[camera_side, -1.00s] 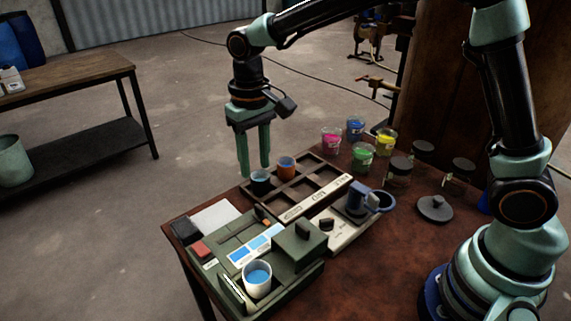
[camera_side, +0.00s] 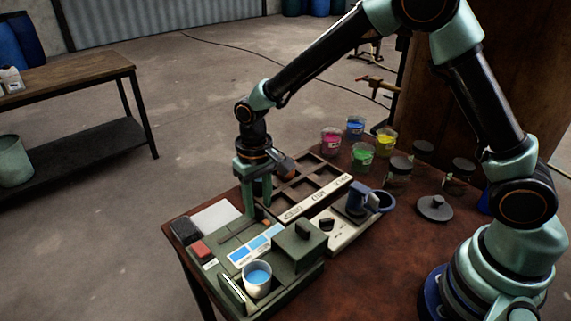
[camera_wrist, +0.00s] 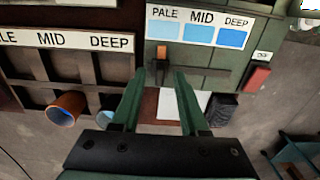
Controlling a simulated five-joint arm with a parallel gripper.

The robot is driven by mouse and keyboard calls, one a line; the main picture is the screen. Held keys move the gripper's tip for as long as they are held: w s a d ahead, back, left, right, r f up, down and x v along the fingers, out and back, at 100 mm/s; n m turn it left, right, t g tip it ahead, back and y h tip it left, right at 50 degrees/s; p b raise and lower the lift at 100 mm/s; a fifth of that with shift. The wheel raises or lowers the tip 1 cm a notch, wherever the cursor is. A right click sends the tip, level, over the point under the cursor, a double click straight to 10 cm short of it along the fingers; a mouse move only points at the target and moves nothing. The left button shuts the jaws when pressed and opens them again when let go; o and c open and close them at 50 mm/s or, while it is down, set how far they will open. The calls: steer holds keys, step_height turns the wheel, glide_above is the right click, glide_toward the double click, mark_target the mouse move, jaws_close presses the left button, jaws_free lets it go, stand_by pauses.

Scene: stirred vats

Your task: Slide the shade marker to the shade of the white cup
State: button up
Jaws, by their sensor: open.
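The white cup (camera_side: 256,291) stands upright at the front of the green station, holding bright blue liquid. The shade strip (camera_wrist: 198,31) reads PALE, MID, DEEP, its blue patches darkening to the right in the wrist view. It also shows in the side view (camera_side: 255,243). The shade marker (camera_wrist: 160,70), a small orange-topped dark piece, sits in a slot below the PALE patch. It shows tiny in the side view (camera_side: 266,222). My gripper (camera_wrist: 156,78) is open, pointing down, with one fingertip on each side of the marker in the wrist picture; contact cannot be seen.
A compartment rack (camera_side: 312,203) labelled PALE, MID, DEEP holds an orange cup (camera_wrist: 66,107) and a blue one (camera_wrist: 107,118). A red block (camera_wrist: 259,77) and dark pad (camera_wrist: 222,107) lie nearby. A raised green box (camera_side: 300,250) stands beside the strip.

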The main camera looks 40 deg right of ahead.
jaws_close()
stand_by(1.3)
